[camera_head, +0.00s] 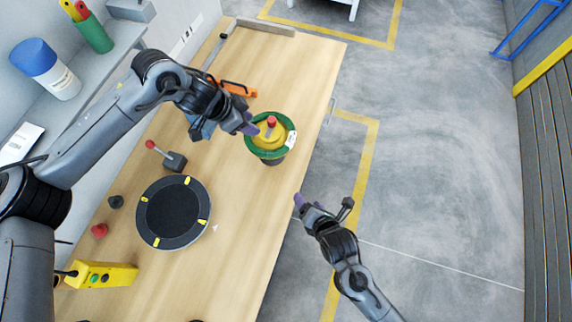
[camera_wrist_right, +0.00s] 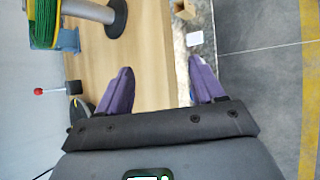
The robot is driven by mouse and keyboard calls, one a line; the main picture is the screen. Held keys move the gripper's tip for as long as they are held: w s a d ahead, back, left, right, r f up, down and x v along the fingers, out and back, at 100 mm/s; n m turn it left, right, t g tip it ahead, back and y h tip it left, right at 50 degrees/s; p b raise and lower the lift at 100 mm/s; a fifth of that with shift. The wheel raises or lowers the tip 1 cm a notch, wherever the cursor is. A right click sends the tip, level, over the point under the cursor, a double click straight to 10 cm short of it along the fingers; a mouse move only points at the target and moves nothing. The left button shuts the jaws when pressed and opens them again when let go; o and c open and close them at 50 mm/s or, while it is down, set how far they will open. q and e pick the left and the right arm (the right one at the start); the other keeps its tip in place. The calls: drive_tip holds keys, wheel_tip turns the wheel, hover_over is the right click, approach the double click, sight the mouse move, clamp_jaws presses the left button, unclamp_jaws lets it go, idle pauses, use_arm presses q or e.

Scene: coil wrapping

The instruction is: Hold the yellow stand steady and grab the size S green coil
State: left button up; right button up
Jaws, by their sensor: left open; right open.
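The yellow stand (camera_head: 264,138) stands near the table's right edge in the head view, with a red knob on top. The green coil (camera_head: 258,149) is around it and carries a white label; its size mark is too small to read. The coil also shows at the top left of the right wrist view (camera_wrist_right: 43,25). My left gripper (camera_head: 246,123) is open at the stand's left side, close to the coil; contact cannot be told. My right gripper (camera_head: 302,202) is open and empty, nearer the camera than the stand; its purple fingers show apart in the wrist view (camera_wrist_right: 160,85).
A round black turntable (camera_head: 173,213) with yellow marks lies on the wooden table (camera_head: 240,260). A red-knobbed lever (camera_head: 172,159) stands behind it, and a yellow button box (camera_head: 103,274) is at the left. An orange tool (camera_head: 238,89) lies beyond my left gripper. Open floor is to the right.

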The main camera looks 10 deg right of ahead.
drive_tip(key=w+a+n, duration=0.2)
drive_tip(key=n, duration=0.1)
drive_tip(key=w+a+f+n+t, duration=0.1)
drive_tip(key=w+a+n, duration=0.1)
drive_tip(key=n, duration=0.1)
drive_tip(key=w+a+n+t+y, duration=0.1)
drive_tip(key=w+a+n, duration=0.1)
drive_tip(key=n, duration=0.1)
drive_tip(key=shift+w+f, duration=0.1)
drive_tip(key=shift+f, duration=0.05)
drive_tip(key=shift+n+t+y, duration=0.3)
drive_tip(key=shift+n+t, duration=0.3)
drive_tip(key=shift+n, duration=0.1)
drive_tip(key=w+r, duration=0.2)
drive_tip(key=w, duration=0.1)
drive_tip(key=w+r, duration=0.1)
drive_tip(key=w, duration=0.1)
drive_tip(key=shift+w+a+r, duration=0.1)
drive_tip(key=shift+w+r, duration=0.15)
drive_tip(key=shift+r, duration=0.15)
drive_tip(key=shift+w, duration=0.3)
drive_tip(key=x, duration=1)
drive_tip(key=shift+a+r, duration=0.1)
clamp_jaws()
